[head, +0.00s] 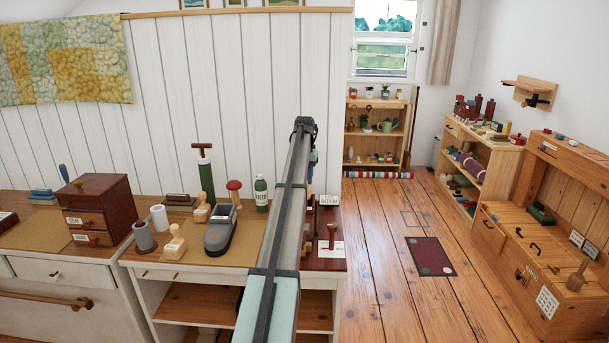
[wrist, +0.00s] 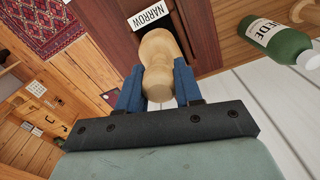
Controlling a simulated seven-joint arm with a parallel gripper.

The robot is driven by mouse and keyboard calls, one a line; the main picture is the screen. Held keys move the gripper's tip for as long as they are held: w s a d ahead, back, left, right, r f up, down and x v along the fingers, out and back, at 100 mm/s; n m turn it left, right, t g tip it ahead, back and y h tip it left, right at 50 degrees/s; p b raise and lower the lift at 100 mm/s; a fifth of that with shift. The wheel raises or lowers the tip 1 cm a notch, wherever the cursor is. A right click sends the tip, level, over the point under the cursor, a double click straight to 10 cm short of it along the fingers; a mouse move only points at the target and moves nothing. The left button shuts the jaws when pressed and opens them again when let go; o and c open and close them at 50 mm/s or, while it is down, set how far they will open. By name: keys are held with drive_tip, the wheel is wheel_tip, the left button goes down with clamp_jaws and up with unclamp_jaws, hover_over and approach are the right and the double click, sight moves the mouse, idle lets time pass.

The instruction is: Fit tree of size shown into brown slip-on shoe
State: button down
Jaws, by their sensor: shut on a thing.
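In the wrist view my gripper (wrist: 158,75) has its blue fingers shut around a pale wooden piece (wrist: 157,52), rounded at the near end and wider beyond, which looks like a shoe tree. In the head view my arm hides the held piece and most of the gripper. A label reading MEDIUM (head: 329,200) shows right of my arm. I cannot make out a brown slip-on shoe.
A green bottle (wrist: 280,43) stands near the held piece; it also shows in the head view (head: 261,194). A grey shoe-shaped object (head: 221,231), wooden stamp-like pieces (head: 174,246) and a dark red drawer box (head: 98,209) stand left of my arm. The floor at right is mostly clear.

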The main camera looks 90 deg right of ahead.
drive_tip(key=shift+f, duration=3.95)
drive_tip(key=c, duration=0.7)
unclamp_jaws()
wheel_tip(320, 180, up, 14)
drive_tip(key=shift+f, duration=0.1)
drive_tip(key=shift+w, duration=0.1)
